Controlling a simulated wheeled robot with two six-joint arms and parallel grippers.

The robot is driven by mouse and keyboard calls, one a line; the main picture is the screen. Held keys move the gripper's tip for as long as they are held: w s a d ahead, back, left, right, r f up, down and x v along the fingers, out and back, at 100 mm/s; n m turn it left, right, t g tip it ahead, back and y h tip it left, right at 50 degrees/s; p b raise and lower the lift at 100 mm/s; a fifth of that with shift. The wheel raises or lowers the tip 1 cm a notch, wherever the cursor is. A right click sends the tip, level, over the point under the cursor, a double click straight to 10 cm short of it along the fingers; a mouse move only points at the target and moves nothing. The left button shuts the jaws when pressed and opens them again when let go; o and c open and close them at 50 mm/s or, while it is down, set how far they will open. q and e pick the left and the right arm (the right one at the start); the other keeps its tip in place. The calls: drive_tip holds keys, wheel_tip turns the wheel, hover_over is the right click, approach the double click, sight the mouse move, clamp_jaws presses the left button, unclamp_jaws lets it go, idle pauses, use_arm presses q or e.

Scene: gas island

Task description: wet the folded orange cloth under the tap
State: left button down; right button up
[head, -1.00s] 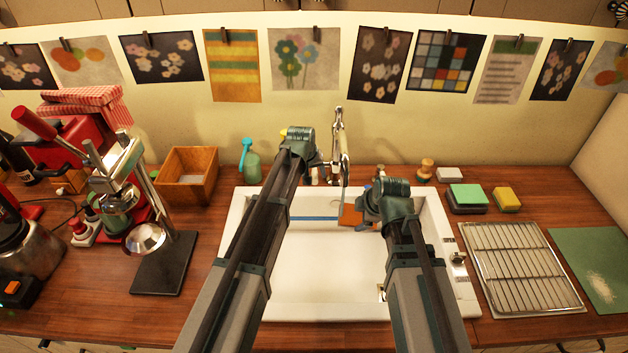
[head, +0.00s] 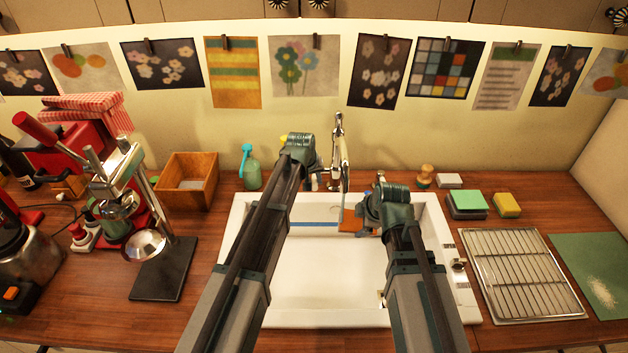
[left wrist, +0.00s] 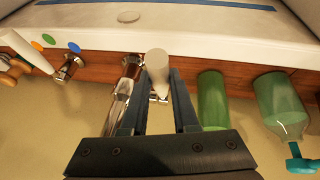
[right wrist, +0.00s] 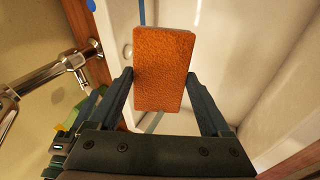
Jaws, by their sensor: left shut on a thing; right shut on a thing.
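The folded orange cloth (head: 350,220) hangs in the back of the white sink (head: 320,265), close to the chrome tap (head: 338,165). My right gripper (right wrist: 160,90) is shut on the cloth, which stands up between the fingers in the right wrist view (right wrist: 163,65). The tap (right wrist: 45,78) is left of the cloth there. My left gripper (left wrist: 158,98) is shut on a pale knob (left wrist: 158,65) beside the chrome tap in the left wrist view, apparently its handle. In the head view my arms partly hide both grippers. I cannot make out clearly whether water runs.
A spray bottle (head: 251,168) and wooden box (head: 187,180) stand left of the sink. Sponges (head: 467,198), a wire rack (head: 520,272) and a green mat (head: 592,270) lie right of it. A lever press (head: 150,230) stands further left. The sink's front is clear.

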sight(359, 228)
idle(0.8)
